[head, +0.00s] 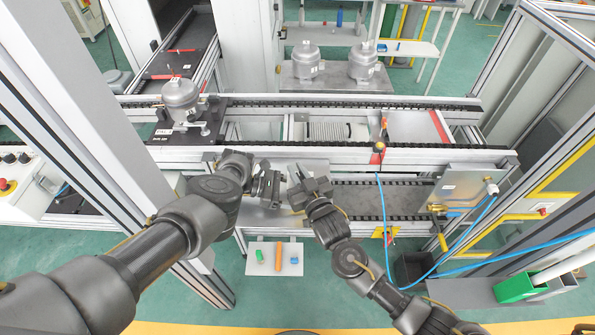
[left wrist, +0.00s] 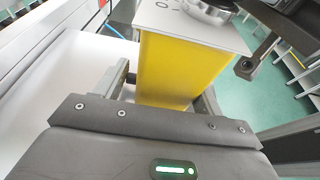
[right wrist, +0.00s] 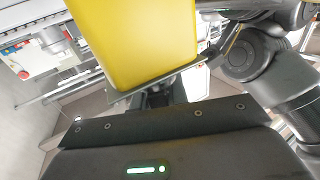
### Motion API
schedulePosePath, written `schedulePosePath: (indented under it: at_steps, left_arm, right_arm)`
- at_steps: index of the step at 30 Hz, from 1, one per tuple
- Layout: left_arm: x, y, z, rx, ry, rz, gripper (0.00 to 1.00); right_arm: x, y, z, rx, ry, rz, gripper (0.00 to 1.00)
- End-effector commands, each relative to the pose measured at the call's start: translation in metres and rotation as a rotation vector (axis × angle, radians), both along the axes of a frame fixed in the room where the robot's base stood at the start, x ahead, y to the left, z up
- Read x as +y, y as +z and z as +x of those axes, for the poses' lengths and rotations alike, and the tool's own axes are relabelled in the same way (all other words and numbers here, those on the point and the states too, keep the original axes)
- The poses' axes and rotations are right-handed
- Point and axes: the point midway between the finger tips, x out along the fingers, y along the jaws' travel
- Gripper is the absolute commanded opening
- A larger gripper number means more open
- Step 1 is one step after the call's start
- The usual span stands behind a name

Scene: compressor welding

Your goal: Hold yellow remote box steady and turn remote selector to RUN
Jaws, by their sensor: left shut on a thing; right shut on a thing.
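The yellow remote box (left wrist: 180,65) stands between the two fingers of my left gripper (left wrist: 165,85) in the left wrist view. Its light grey panel (left wrist: 172,22) faces up, with a round grey selector knob (left wrist: 208,8) cut off by the top edge. The yellow side also fills the top of the right wrist view (right wrist: 135,40). My right gripper (right wrist: 157,92) is at the panel end of the box, shut at the selector; the contact is mostly hidden. In the head view my left gripper (head: 268,186) and right gripper (head: 310,183) are close together; the box cannot be made out there, nor the selector's setting.
A conveyor line (head: 330,150) runs behind the grippers, with a grey compressor (head: 181,100) at its left. A blue hose (head: 383,225) hangs right of my right arm. A post (head: 100,130) stands near my left arm. A low shelf (head: 290,262) holds small coloured items.

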Motion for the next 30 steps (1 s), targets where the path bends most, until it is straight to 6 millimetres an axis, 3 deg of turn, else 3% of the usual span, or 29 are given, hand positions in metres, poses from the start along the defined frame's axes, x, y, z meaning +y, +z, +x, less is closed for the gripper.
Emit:
schedulePosePath:
  at_steps: [15, 24, 25, 30]
  left_arm:
    - [-0.0002, -0.0002, -0.0002, 0.000, 0.000, 0.000, 0.56]
    - [0.0001, -0.0002, 0.0000, 0.000, 0.000, 0.001, 0.56]
    - [0.0002, -0.0002, 0.0000, 0.000, 0.000, 0.001, 0.56]
    - [0.0003, -0.0001, 0.0000, 0.000, 0.000, 0.001, 0.56]
  right_arm:
    - [-0.0040, 0.0002, 0.0011, 0.000, -0.255, 0.003, 0.00]
    - [-0.0047, 0.0002, 0.0013, -0.001, -0.263, -0.001, 0.00]
    - [-0.0047, 0.0002, 0.0013, -0.001, -0.263, -0.001, 0.17]
    - [-0.0047, 0.0001, 0.0013, 0.000, -0.262, -0.001, 0.36]
